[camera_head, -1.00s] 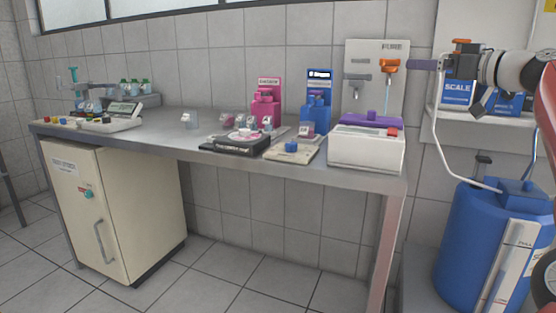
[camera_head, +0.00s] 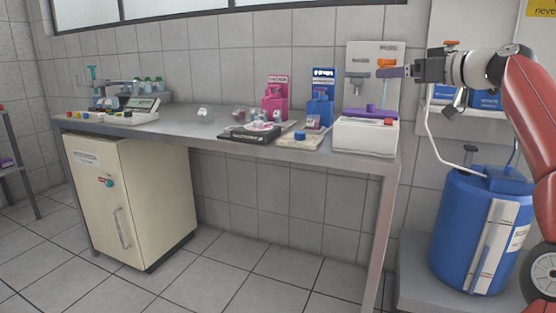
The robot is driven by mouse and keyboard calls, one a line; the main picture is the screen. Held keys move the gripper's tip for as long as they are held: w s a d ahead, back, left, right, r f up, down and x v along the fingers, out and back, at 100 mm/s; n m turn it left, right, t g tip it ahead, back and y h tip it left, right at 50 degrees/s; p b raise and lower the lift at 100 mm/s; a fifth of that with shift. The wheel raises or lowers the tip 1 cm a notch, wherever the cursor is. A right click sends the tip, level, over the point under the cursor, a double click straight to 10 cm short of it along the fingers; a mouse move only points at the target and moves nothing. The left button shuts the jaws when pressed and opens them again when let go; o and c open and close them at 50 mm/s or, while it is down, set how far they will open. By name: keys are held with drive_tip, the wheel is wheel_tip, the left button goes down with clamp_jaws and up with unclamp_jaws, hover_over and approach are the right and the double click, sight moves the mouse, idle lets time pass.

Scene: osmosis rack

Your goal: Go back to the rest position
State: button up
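My gripper (camera_head: 390,72) is at the upper right, at the end of my red and white arm. It points left, with its fingers in front of the white wall panel with taps. I see the fingers side-on as one grey-purple bar, so I cannot tell whether they are open or shut. No held object shows at the fingertips. An orange tap handle (camera_head: 386,62) shows just behind the fingers in the picture.
A metal bench (camera_head: 180,126) holds bottles, a white box with a purple top (camera_head: 365,138) and small devices. A cream cabinet (camera_head: 135,190) stands below. A blue barrel (camera_head: 465,225) stands at the right, below my arm. The floor (camera_head: 250,285) in front is clear.

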drive_tip(key=s+a+f+g+h, duration=0.3)
drive_tip(key=a+f, duration=0.5)
drive_tip(key=a, duration=0.3)
drive_tip(key=s+a+f+g+h, duration=0.2)
drive_tip(key=s+a+f, duration=0.1)
drive_tip(key=a+f, duration=0.65)
drive_tip(key=s+d+f+m+g+h, duration=0.1)
drive_tip(key=s+d+f+m, duration=0.1)
drive_tip(key=s+f, duration=0.5)
drive_tip(key=s+d+f+m+g+h, duration=0.1)
drive_tip(key=s+d+f+m, duration=0.1)
drive_tip(key=s+f, duration=0.5)
drive_tip(key=s+d+f+m+g+h, duration=0.1)
drive_tip(key=s+f, duration=0.7)
drive_tip(key=s, duration=0.9)
drive_tip(key=d+m+h, duration=0.1)
drive_tip(key=d, duration=0.1)
drive_tip(key=shift+d+m, duration=0.4)
